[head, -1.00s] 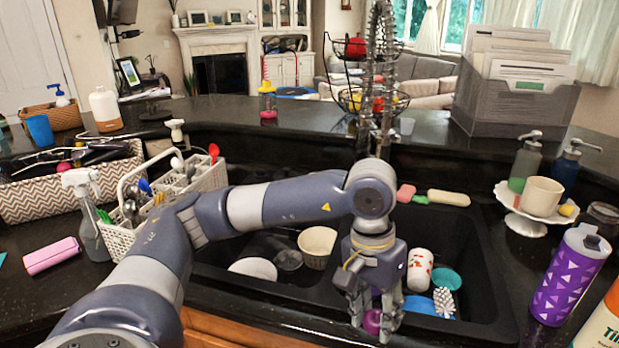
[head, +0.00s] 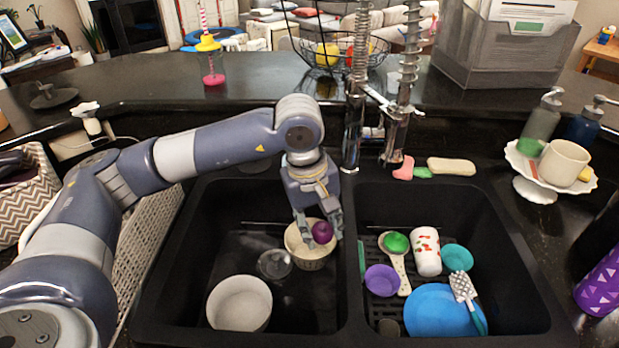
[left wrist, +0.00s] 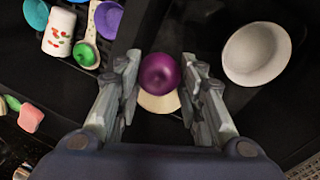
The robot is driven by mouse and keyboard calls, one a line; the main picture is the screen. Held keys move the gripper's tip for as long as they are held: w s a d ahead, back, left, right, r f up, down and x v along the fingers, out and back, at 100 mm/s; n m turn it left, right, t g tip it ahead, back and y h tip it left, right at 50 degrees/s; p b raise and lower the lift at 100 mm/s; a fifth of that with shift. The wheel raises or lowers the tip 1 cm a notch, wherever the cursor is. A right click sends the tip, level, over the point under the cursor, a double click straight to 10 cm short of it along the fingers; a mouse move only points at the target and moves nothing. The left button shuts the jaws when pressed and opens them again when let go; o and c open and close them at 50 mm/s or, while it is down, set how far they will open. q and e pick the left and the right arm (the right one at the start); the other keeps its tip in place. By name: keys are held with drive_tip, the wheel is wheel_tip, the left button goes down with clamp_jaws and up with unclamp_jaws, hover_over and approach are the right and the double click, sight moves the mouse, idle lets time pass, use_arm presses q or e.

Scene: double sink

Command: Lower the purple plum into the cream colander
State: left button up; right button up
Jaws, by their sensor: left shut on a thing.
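The purple plum (head: 322,231) is held between the fingers of my left gripper (head: 320,226), which is shut on it. In the left wrist view the plum (left wrist: 160,73) sits between the two fingers (left wrist: 160,84). The cream colander (head: 309,261) stands in the left sink basin, near the divider. The plum overlaps the colander's opening in the head view; how high it is above the bottom is hard to tell. In the left wrist view the plum hides most of the colander (left wrist: 158,104). My right gripper is not in view.
A white bowl (head: 239,304) and a clear glass (head: 274,264) are beside the colander in the left basin. The right basin holds a blue plate (head: 436,312), a patterned cup (head: 426,251), a purple bowl (head: 382,280) and a brush (head: 463,287). The faucet (head: 353,130) rises behind the divider.

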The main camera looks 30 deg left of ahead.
use_arm(q)
drive_tip(key=w+n, duration=0.1)
drive_tip(key=n, duration=0.2)
drive_tip(key=shift+w+r+n+y, duration=0.1)
drive_tip(key=shift+w+n+y, duration=0.2)
drive_tip(key=shift+w, duration=0.1)
drive_tip(key=w+a+f+n+y+p, duration=0.25)
drive_tip(key=w+a+n, duration=0.65)
drive_tip(key=n, duration=1)
wheel_tip(320, 180, down, 9)
drive_tip(key=d+b, duration=0.1)
drive_tip(key=b, duration=0.5)
drive_tip(key=shift+w+d+r+g, duration=0.15)
drive_tip(key=shift+w+d+g, duration=0.05)
drive_tip(key=shift+w+g, duration=0.1)
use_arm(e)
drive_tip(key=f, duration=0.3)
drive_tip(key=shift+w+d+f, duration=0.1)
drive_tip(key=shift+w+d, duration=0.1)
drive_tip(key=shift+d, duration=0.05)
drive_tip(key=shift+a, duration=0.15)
use_arm(q)
drive_tip(key=shift+s, duration=0.1)
